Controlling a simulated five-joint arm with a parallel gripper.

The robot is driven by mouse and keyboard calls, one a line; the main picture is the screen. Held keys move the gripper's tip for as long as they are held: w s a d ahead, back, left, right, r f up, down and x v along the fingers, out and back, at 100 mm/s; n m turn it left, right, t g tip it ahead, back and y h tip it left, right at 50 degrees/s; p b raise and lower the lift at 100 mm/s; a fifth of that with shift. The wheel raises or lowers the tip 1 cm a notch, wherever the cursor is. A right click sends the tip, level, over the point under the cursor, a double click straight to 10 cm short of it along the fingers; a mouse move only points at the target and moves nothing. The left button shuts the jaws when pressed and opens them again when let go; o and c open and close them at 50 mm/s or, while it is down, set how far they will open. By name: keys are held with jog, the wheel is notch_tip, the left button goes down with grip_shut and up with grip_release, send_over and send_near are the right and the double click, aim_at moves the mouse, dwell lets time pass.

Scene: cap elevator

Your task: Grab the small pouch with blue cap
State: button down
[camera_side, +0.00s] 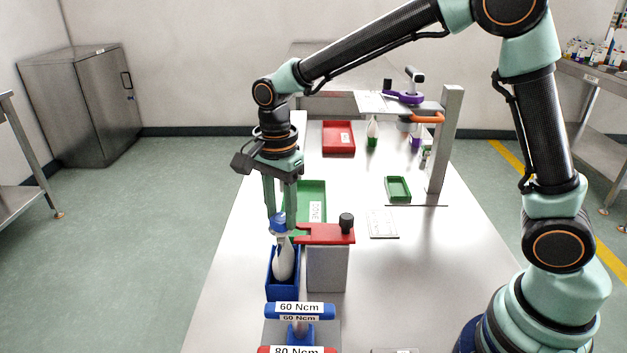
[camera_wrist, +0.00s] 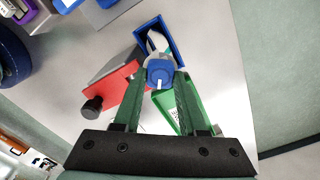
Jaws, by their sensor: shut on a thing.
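The small white pouch (camera_side: 284,262) with the blue cap (camera_side: 278,221) stands in a blue box holder (camera_side: 283,284) at the table's left edge. My gripper (camera_side: 279,222) reaches down over it with its green fingers on either side of the cap. In the wrist view, the blue cap (camera_wrist: 159,75) sits between the fingertips of my gripper (camera_wrist: 160,78), which are shut on it. The pouch body (camera_wrist: 158,42) shows beyond the cap, with the blue holder (camera_wrist: 172,30) around its lower part.
A red bracket (camera_side: 326,234) with a black knob on a grey block stands right beside the pouch. A green tray (camera_side: 313,190) lies behind. Blue and red torque handles (camera_side: 300,310) are in front. A red tray (camera_side: 338,134) and small green tray (camera_side: 398,188) stand farther back.

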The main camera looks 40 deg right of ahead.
jog(key=shift+r, duration=0.1)
dwell(0.4)
notch_tip(320, 180, up, 20)
dwell(0.7)
dwell(0.5)
